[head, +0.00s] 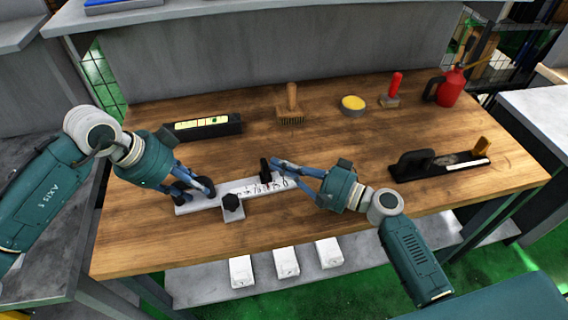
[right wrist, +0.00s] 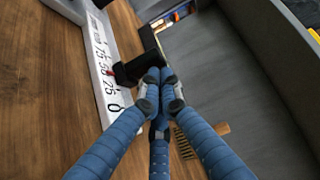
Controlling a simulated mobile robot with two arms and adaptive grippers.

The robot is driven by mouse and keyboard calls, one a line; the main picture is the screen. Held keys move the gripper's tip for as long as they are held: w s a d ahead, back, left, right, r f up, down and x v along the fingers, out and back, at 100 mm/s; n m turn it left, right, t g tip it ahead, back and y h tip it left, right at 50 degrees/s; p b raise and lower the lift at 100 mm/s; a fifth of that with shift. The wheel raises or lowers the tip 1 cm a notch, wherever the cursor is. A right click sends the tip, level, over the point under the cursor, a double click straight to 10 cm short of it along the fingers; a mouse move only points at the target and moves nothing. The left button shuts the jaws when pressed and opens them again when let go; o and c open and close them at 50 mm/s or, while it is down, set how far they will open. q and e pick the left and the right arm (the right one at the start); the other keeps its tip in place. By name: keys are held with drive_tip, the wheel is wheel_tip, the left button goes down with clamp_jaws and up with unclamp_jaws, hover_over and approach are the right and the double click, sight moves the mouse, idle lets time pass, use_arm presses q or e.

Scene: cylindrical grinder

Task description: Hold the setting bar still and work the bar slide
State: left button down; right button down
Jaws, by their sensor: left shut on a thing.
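The white setting bar (head: 250,186) lies on the wooden bench, with printed numbers along it and a black knob (head: 232,203) on its front tab. My left gripper (head: 198,191) is shut on the bar's left end; its fingers hide part of that end. The black bar slide (head: 265,168) stands up near the bar's right part. In the right wrist view the slide (right wrist: 133,70) crosses the scale (right wrist: 103,65) near a red mark by the 50. My right gripper (right wrist: 160,80) has its fingertips together right at the slide's end, seemingly touching it. In the head view this gripper (head: 276,167) comes from the right.
Behind stand a black case with a yellow-green strip (head: 203,127), a brush (head: 291,107), a yellow tin (head: 352,105), a red-handled brush (head: 392,90) and a red oil can (head: 451,88). A black tool (head: 440,165) lies at right. White blocks (head: 286,262) sit on the lower shelf.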

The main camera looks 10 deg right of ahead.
drive_tip(key=shift+d, duration=0.4)
drive_tip(key=d, duration=0.3)
drive_tip(key=shift+w, duration=0.15)
drive_tip(key=v, duration=0.8)
drive_tip(key=shift+s+d, duration=0.25)
drive_tip(key=shift+d, duration=0.05)
drive_tip(key=shift+v, duration=0.95)
drive_tip(key=x, duration=1)
drive_tip(key=shift+d, duration=0.15)
drive_tip(key=a, duration=0.2)
drive_tip(key=shift+a, duration=1.05)
